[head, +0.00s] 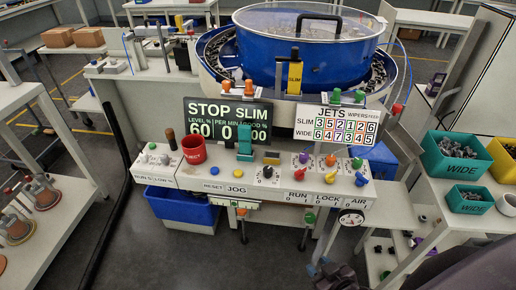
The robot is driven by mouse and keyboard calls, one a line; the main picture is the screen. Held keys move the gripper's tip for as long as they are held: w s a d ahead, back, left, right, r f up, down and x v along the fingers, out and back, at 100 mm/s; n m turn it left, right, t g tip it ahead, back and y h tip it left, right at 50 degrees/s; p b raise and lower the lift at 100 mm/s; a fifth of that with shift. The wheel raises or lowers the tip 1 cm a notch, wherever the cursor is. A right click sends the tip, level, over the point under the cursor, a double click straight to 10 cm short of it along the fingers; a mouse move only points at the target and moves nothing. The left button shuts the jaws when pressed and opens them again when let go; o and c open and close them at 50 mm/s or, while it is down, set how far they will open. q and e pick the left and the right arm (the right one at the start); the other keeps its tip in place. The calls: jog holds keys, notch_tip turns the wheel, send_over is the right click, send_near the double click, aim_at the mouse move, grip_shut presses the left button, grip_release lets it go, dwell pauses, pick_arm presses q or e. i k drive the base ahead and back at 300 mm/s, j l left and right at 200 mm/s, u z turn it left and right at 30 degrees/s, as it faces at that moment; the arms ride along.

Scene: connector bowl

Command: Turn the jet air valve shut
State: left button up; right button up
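A label reading AIR (357,203) is on the front edge of the white control bench, right of RUN and LOCK. A round white gauge (351,217) with a dark rim hangs just below it. A green-topped lever (309,218) hangs under the bench edge left of the gauge. Which part is the jet air valve, and how far it is turned, I cannot tell. My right gripper (328,270) is a dark shape at the bottom edge, below the gauge and apart from it. Its fingers are too small and dark to read. My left gripper is not in view.
A blue bowl feeder (306,50) stands behind two signs. Teal bins (457,155) sit on the right table. Open floor (270,250) lies in front of the bench.

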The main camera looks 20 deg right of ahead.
aim_at(360, 180)
jog(key=l+z, duration=0.1)
jog(key=z, duration=1.45)
jog(key=j, duration=0.05)
